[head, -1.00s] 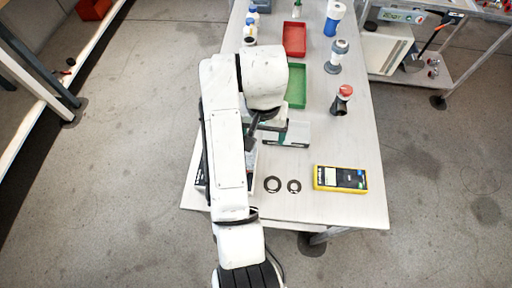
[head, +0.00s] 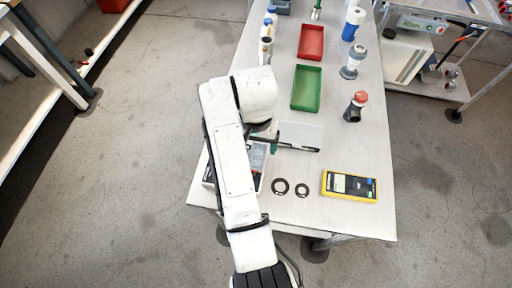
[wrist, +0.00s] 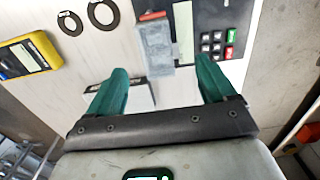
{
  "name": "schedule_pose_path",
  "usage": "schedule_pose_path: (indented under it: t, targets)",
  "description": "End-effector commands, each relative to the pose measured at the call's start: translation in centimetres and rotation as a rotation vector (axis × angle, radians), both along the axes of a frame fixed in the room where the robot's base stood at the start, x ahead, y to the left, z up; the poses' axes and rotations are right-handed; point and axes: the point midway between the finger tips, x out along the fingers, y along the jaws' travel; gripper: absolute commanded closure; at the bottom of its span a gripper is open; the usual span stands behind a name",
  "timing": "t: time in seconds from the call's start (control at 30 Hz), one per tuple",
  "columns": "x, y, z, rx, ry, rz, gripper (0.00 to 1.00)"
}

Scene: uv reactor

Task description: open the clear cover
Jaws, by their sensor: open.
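A clear panel (head: 300,134) with a dark lower edge, which looks like the clear cover, is on the table just right of my gripper in the head view. A dark instrument box (head: 258,158) is partly hidden under my arm; its keypad (wrist: 217,42) shows in the wrist view. My gripper (wrist: 160,65) is open, with two green fingers apart and nothing held. A grey block with an orange top (wrist: 156,42) appears beyond the fingertips. A dark edge (wrist: 149,93) shows beside the left finger. I cannot tell how the panel joins the box.
Two black rings (head: 291,188) and a yellow meter (head: 349,186) lie at the near right. Table between rings and panel is clear.

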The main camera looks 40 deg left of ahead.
Motion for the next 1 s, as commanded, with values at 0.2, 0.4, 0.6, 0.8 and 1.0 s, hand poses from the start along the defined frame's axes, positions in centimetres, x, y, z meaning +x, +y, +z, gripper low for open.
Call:
schedule_pose_path:
  t: [0.2, 0.4, 0.6, 0.8, 1.0]
  targets:
    - [-0.1, -0.1, -2.9, -0.002, 0.002, 0.000, 0.16]
    - [0.0, 0.0, -3.9, -0.001, 0.001, 0.000, 0.16]
    - [0.0, 0.0, -4.0, 0.000, 0.000, 0.000, 0.16]
    - [0.0, 0.0, -4.0, 0.000, 0.000, 0.000, 0.31]
    - [0.0, 0.0, -4.0, 0.000, 0.000, 0.000, 0.50]
